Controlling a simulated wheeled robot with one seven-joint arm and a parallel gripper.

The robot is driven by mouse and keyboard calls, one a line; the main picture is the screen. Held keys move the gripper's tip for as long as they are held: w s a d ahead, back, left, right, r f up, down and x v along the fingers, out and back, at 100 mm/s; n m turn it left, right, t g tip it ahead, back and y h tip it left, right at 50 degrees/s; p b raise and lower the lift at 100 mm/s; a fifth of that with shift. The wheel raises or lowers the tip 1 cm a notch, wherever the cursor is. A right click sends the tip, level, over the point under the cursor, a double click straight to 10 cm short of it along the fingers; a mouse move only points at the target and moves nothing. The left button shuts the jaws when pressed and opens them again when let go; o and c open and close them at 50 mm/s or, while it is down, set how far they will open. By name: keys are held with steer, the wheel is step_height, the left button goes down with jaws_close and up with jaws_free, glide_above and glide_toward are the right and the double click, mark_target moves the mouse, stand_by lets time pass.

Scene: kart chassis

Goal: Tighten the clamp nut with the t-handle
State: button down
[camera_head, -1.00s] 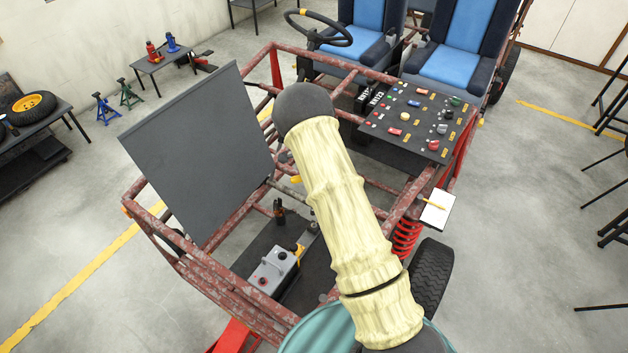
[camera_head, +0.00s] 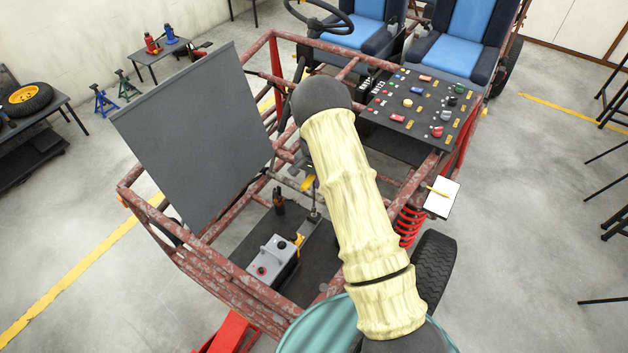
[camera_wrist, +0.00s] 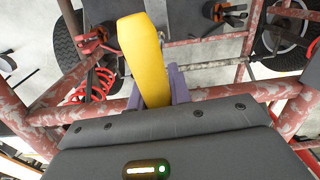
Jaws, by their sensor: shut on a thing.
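My gripper (camera_head: 306,170) is partly hidden behind my arm in the head view, over the front bay of the red chassis. In the wrist view its fingers (camera_wrist: 178,86) are shut on the yellow t-handle (camera_wrist: 143,55). The yellow grip also shows in the head view (camera_head: 308,184), with a thin shaft seeming to run down from it. Below it, beside the grey battery box (camera_head: 268,258), is a small dark fitting (camera_head: 314,217). I cannot make out the clamp nut, or whether the tool touches it.
Rusty red chassis tubes (camera_head: 228,298) surround the bay. A dark upright panel (camera_head: 190,130) stands left of my gripper, and a switch panel (camera_head: 420,105) lies to the right. A dark bottle-like item (camera_head: 279,203) and a yellow piece (camera_head: 299,241) are near the battery.

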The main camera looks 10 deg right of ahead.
steer(key=n+b, duration=0.2)
steer(key=n, duration=1.3)
steer(key=shift+n, duration=0.3)
steer(key=shift+f+b, duration=0.9)
steer(key=shift+f, duration=0.15)
stand_by(0.3)
